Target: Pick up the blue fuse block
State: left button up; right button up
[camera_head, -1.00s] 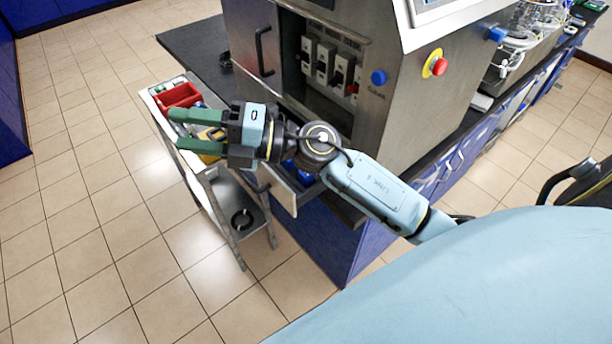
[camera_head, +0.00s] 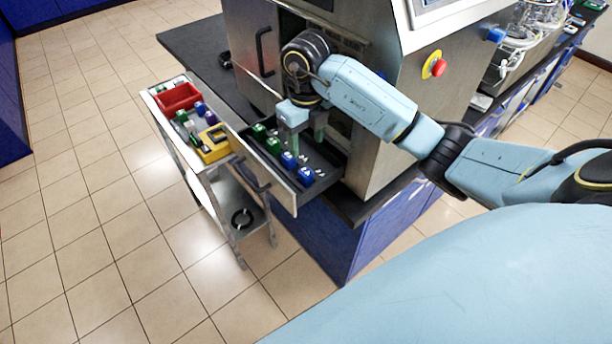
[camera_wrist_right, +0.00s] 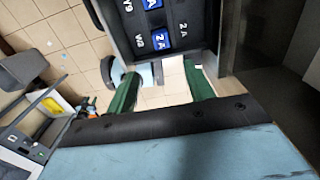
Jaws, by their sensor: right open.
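Two blue fuse blocks lie in the open drawer (camera_head: 330,172), one nearer the middle (camera_head: 289,160) and one at its near end (camera_head: 306,176). In the right wrist view, two blue blocks (camera_wrist_right: 162,38) show in the dark tray beyond the fingers, one cut by the top edge. My right gripper (camera_head: 306,142) points down over the drawer beside the blue blocks, its green fingers apart and empty. The open fingers also show in the right wrist view (camera_wrist_right: 161,72), with no block between them. My left gripper is not in view.
Green fuse blocks (camera_head: 273,145) share the drawer. The steel cabinet (camera_head: 400,120) stands close behind my right arm.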

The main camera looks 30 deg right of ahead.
send_over(306, 172)
jog(key=f, duration=0.6)
jog(key=shift+s+a+f, duration=0.15)
jog(key=shift+s+a, duration=0.05)
jog(key=shift+s, duration=0.15)
jog(key=shift+w+d+f+p, duration=0.1)
jog(key=shift+w+f+p, duration=0.1)
jog(key=shift+f, duration=0.7)
jog(key=shift+w+d+f+p, duration=0.1)
jog(key=shift+f+p, duration=0.15)
jog(key=shift+f, duration=0.6)
jog(key=shift+w+f+p, duration=0.1)
jog(key=shift+f+p, duration=0.1)
jog(key=shift+f, duration=0.7)
jog(key=shift+c, duration=0.4)
jog(key=c, duration=1)
